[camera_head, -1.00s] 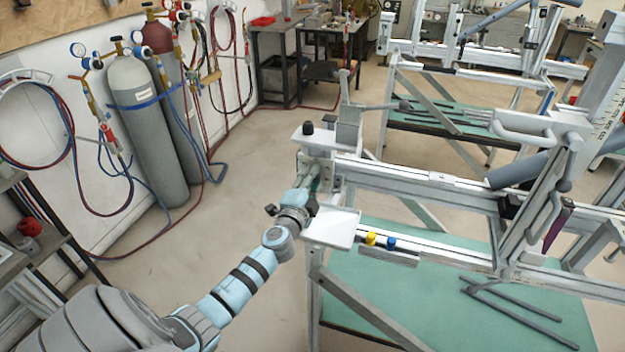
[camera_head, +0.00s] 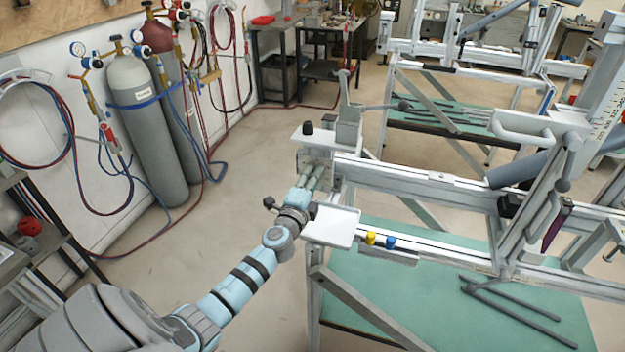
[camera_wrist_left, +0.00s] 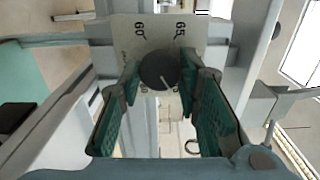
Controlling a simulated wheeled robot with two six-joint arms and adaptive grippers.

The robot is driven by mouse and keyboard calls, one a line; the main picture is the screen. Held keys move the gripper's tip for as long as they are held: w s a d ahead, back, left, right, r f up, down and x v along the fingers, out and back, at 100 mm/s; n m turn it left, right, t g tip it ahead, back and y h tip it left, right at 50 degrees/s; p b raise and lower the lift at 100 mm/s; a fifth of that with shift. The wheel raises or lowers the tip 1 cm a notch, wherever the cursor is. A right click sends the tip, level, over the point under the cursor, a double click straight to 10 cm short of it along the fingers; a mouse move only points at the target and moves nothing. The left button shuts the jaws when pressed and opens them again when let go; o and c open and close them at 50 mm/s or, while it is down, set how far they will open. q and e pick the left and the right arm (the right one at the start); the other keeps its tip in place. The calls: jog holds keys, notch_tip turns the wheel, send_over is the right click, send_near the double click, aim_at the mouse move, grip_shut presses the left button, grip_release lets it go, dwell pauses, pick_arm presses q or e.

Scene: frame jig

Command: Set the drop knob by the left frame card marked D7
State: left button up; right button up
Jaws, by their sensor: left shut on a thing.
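The drop knob (camera_wrist_left: 159,70) is a dark round knob on a pale dial plate (camera_wrist_left: 130,32) in the left wrist view. The plate shows 60 at upper left and 65 at upper right; lower marks are partly hidden by the fingers. A pale pointer line on the knob points down and slightly right in that view. My left gripper (camera_wrist_left: 158,88) has its green-padded fingers on both sides of the knob, shut on it. In the head view my left gripper (camera_head: 312,178) reaches the left end of the near frame jig. I cannot make out the D7 card. My right gripper is out of view.
A white tray (camera_head: 333,228) sits just right of my left wrist. A yellow knob (camera_head: 371,238) and a blue one (camera_head: 391,242) are on the jig's lower rail. A clamp post (camera_head: 348,125) rises behind the gripper. Open floor (camera_head: 245,180) lies to the left.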

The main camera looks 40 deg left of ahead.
pick_arm(q)
jog(key=o, duration=1.1)
jog(key=v, duration=1.2)
